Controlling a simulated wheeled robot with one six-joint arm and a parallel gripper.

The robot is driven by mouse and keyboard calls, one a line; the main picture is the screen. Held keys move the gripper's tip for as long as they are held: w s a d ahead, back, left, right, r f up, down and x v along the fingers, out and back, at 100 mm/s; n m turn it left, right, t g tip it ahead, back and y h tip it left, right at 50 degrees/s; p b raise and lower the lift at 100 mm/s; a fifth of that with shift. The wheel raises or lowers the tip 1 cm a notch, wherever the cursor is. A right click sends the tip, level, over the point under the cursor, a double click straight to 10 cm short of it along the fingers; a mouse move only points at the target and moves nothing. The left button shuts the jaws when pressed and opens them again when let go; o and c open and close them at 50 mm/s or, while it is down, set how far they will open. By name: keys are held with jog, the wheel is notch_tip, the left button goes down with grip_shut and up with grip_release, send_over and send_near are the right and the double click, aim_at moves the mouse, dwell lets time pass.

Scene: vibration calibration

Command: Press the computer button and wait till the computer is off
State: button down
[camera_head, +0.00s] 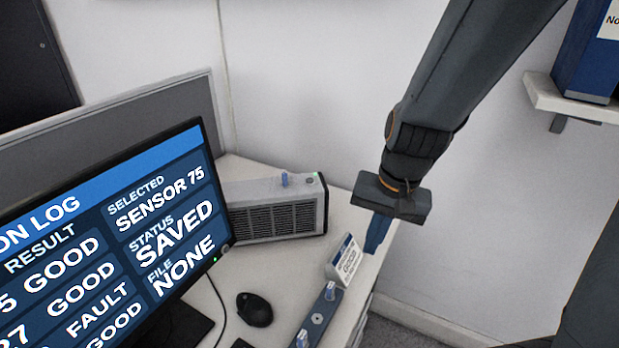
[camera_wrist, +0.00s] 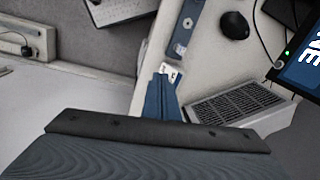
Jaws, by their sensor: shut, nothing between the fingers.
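The computer (camera_head: 270,218) is a grey box with a dark vented front, standing on the desk behind the monitor. In the wrist view my gripper (camera_wrist: 162,97) is left of the computer (camera_wrist: 235,104); the button is not clear there.
A small blue peg (camera_head: 284,179) stands on the computer. A white labelled block (camera_head: 345,262) and a blue-grey strip with pegs (camera_head: 318,318) lie near the desk's right edge. A black mouse (camera_head: 254,310) is in front. A shelf (camera_head: 575,103) is at upper right.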

jog(key=w+a+r+m+t+y+p, duration=0.2)
jog(key=w+a+r+m+p, duration=0.15)
jog(key=w+a+m, duration=0.55)
notch_tip(320, 180, up, 6)
jog(key=r+m+t+y+p, duration=0.1)
jog(key=m+t+p, duration=0.35)
jog(key=m, duration=2.05)
send_over(310, 180)
jog(key=s, duration=0.1)
jog(key=shift+d+f, duration=0.25)
jog(key=shift+d, duration=0.1)
notch_tip(310, 180, down, 9)
jog(key=b, duration=0.9)
jog(key=shift+f, duration=0.1)
jog(key=shift+f+b, duration=0.25)
jog(key=shift+b, duration=0.3)
